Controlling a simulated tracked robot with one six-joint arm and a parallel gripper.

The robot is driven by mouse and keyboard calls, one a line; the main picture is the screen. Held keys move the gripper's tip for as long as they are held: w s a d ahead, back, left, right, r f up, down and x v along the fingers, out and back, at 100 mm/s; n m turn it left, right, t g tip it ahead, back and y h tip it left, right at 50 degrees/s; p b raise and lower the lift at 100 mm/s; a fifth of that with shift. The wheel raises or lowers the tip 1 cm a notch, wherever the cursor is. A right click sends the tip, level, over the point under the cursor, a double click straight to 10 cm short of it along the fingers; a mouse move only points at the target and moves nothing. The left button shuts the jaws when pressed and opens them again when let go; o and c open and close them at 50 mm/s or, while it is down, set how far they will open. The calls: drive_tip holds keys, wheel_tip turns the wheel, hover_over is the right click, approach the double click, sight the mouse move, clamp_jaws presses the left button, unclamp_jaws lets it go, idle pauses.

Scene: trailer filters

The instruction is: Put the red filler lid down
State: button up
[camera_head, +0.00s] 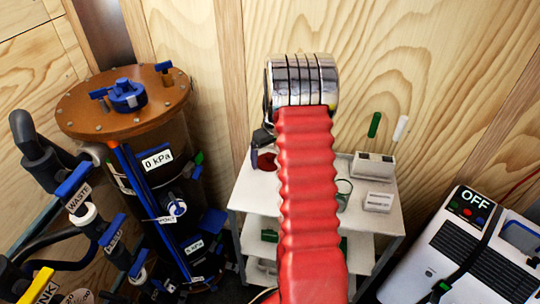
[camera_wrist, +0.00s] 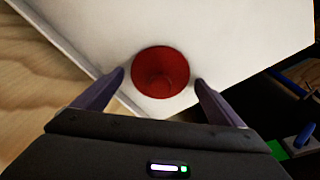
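The red filler lid (camera_wrist: 160,72) is a round, dished red piece on the white top of the cart (camera_wrist: 225,50), close to one edge. In the head view the lid (camera_head: 264,161) shows at the left of the cart top (camera_head: 253,190), partly hidden by my arm. My gripper (camera_wrist: 159,78) is open, with one finger on each side of the lid and a small gap visible on both sides. In the head view only a dark part of my gripper (camera_head: 261,141) shows beside my red arm sleeve.
A tank with a brown bolted cover (camera_head: 125,103) and blue fittings stands left of the cart. A rack with green and white handles (camera_head: 374,165) and a small white block (camera_head: 378,201) sit on the cart's right side. A white unit marked OFF (camera_head: 468,204) stands at right.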

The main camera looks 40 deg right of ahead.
drive_tip(key=shift+r, duration=0.1)
drive_tip(key=r, duration=0.4)
drive_tip(key=s+r, duration=0.1)
drive_tip(key=r, duration=0.7)
drive_tip(key=shift+s+a, duration=0.15)
drive_tip(key=shift+s, duration=0.25)
idle(0.3)
